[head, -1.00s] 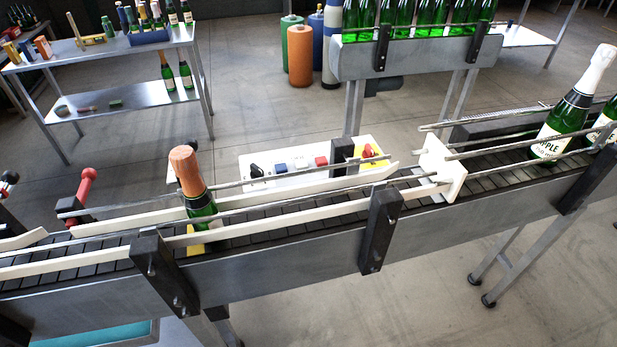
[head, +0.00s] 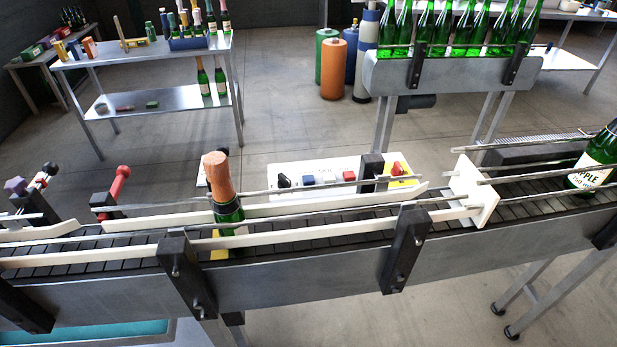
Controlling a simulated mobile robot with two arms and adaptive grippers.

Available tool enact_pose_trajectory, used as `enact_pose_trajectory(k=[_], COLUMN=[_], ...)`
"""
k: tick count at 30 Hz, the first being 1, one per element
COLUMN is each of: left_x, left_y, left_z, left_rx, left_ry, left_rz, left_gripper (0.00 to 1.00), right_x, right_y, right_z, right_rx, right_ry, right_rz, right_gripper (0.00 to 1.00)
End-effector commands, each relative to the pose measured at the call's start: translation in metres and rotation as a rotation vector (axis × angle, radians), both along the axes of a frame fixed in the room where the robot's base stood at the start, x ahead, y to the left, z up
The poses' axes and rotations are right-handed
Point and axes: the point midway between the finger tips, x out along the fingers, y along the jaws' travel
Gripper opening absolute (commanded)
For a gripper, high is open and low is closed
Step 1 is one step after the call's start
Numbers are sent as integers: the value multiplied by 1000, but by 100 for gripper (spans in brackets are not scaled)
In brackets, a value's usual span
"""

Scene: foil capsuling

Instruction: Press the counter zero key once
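The white control panel (head: 300,166) stands behind the conveyor. On it, from left to right, are a black knob (head: 284,181), a blue key (head: 308,178), a white key (head: 330,177) and a red key (head: 349,176). A red knob (head: 397,168) sits on a yellow patch at the right end. The key markings are too small to read, so I cannot tell which is the counter zero key. The guide rail partly covers the panel's front. Neither of my grippers is in view.
The conveyor (head: 330,275) crosses the front, with rails and dark brackets. An orange-capped bottle (head: 228,212) stands on it left of the panel. A white plate (head: 472,190) stands across the belt, and a labelled bottle (head: 590,172) is at right. A red-handled lever (head: 118,184) is at left.

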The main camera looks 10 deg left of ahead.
Motion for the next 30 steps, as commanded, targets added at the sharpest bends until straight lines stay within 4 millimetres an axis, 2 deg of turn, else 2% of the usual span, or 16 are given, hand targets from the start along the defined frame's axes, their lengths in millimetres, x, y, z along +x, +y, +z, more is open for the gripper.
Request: enact_pose_trajectory(k=[2, 18, 30], left_x=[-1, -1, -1], left_y=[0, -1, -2], left_z=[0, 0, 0], left_rx=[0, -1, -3], left_ry=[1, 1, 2], left_rz=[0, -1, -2], left_gripper=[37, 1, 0], right_x=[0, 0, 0], right_y=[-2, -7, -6], right_z=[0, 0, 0], right_rx=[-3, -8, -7], right_ry=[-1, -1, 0], right_rz=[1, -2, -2], right_gripper=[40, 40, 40])
